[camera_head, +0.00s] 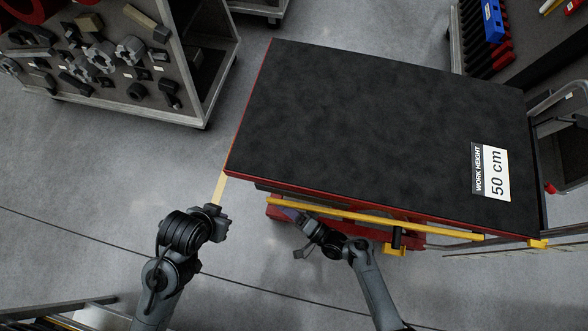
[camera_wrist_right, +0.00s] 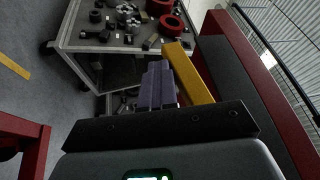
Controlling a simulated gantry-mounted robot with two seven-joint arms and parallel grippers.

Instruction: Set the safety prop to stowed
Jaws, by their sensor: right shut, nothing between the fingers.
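A long yellow bar (camera_head: 370,215), which looks like the safety prop, runs along the near side of a lift table, just under its red edge. It lies nearly level, sloping slightly down to the right in the head view. In the right wrist view the yellow bar (camera_wrist_right: 190,73) passes to the right of my fingers. My right gripper (camera_head: 292,214) is at the bar's left part; its purple fingers (camera_wrist_right: 155,85) are shut with nothing between them. I cannot tell whether they touch the bar. My left gripper (camera_head: 222,211) is left of the table, its fingers unclear.
The lift table's black top (camera_head: 370,120) is bare except for a "WORK HEIGHT 50 cm" label (camera_head: 491,172). A parts cart (camera_head: 205,90) stands at upper left. A bench with blue and red bins (camera_head: 493,22) is at upper right. The floor between cart and table is clear.

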